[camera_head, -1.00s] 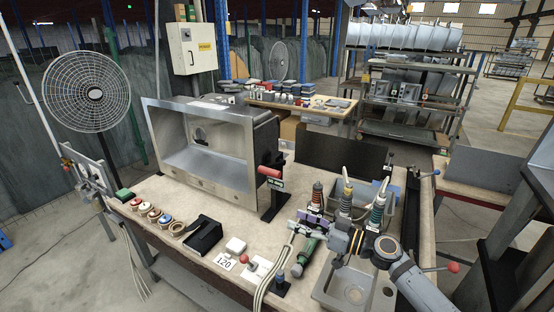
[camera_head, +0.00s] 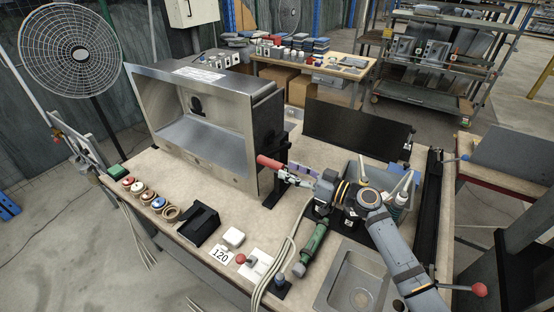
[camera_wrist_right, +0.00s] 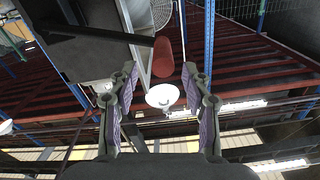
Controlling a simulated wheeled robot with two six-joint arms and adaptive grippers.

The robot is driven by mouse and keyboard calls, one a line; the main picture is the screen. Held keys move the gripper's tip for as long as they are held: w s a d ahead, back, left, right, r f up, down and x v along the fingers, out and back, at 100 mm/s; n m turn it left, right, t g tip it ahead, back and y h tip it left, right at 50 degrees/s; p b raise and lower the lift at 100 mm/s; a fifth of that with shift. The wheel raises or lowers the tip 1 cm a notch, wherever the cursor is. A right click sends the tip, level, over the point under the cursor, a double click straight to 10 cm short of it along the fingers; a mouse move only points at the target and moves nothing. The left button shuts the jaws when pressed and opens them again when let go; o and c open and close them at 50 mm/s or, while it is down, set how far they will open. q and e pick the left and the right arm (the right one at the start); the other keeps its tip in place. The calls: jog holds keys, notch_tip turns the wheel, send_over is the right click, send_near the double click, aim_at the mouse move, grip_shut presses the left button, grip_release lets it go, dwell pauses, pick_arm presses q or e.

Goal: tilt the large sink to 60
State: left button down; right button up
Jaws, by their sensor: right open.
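The large steel sink (camera_head: 190,140) stands on edge on the workbench in a dark stand, its open basin facing the front of the bench. A red handle (camera_head: 268,162) sticks out at the stand's right side, near the sink's lower right corner. My right gripper (camera_head: 293,174) is just right of this handle, fingers pointing left toward it. In the right wrist view the red handle (camera_wrist_right: 163,57) lies ahead of the open, empty right gripper (camera_wrist_right: 160,84), roughly between the lines of its fingers. Contact with the handle cannot be told from the head view. My left gripper is out of view.
A smaller sink (camera_head: 354,284) lies at the front right of the workbench (camera_head: 185,235). A green tool (camera_head: 312,244), cables (camera_head: 283,262) and a black holder (camera_head: 201,223) are near the front. A black panel (camera_head: 355,135) stands behind my right arm.

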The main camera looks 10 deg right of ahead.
aim_at(276, 165)
jog(key=x, duration=0.1)
jog(key=p+x, duration=0.1)
jog(key=x, duration=0.1)
jog(key=p+x, duration=0.1)
jog(key=shift+w+a+r, duration=0.15)
jog(key=shift+a+r, duration=0.15)
jog(key=shift+a, duration=0.15)
jog(key=shift+w+a+f, duration=0.1)
jog(key=shift+w+a, duration=0.05)
jog(key=shift+a, duration=0.05)
jog(key=shift+w+f, duration=0.15)
jog(key=c, duration=0.8)
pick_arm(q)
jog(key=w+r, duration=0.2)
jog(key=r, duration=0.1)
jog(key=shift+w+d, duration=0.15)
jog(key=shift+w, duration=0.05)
pick_arm(e)
grip_shut()
